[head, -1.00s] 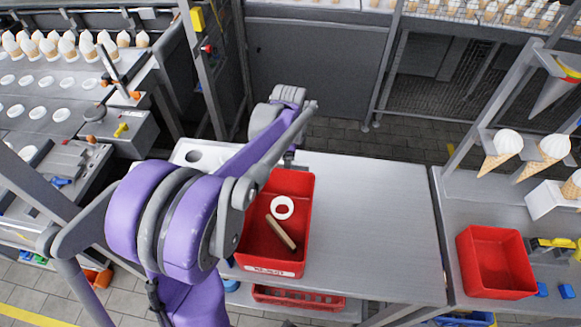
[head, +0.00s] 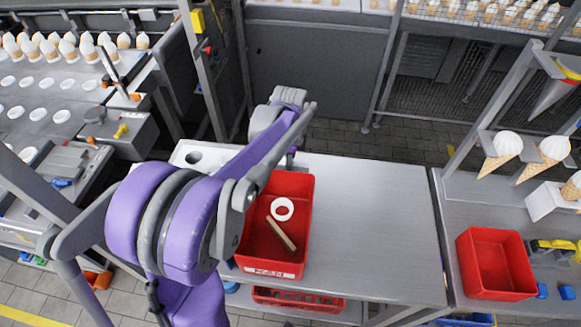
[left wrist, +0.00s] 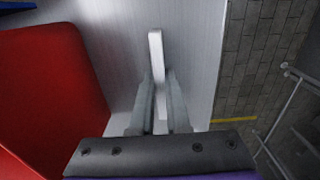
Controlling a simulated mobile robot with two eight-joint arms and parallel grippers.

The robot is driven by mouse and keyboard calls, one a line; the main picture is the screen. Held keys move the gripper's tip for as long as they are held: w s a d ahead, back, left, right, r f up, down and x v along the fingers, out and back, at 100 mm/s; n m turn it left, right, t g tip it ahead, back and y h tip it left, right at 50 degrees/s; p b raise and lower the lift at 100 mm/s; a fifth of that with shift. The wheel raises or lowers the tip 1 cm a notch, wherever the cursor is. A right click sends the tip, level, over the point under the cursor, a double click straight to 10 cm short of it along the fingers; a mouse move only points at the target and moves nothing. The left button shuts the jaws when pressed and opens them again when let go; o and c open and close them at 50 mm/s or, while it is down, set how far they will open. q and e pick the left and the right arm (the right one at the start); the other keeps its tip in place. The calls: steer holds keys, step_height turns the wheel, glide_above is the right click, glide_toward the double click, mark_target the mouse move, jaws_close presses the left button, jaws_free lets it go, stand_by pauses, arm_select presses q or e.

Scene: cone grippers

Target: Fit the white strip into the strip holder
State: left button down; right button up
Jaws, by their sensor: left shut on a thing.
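My left gripper (left wrist: 159,80) is shut on the white strip (left wrist: 156,48) in the left wrist view. The strip is narrow and sticks out beyond the fingertips, above the grey metal table top (left wrist: 115,45). In the head view my left arm reaches over the far side of the table, and the arm hides the fingers and the strip. A white piece with a dark round hole (head: 194,157) lies at the table's far left corner; I cannot tell whether it is the strip holder. My right gripper is not in view.
A red bin (head: 303,235) holding a white ring (head: 282,209) and a brown stick (head: 281,236) stands under my left arm. The table (head: 375,220) right of it is clear.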

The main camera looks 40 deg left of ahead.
arm_select(q)
steer(key=shift+r+p, duration=1.5)
steer(key=shift+r, duration=1.3)
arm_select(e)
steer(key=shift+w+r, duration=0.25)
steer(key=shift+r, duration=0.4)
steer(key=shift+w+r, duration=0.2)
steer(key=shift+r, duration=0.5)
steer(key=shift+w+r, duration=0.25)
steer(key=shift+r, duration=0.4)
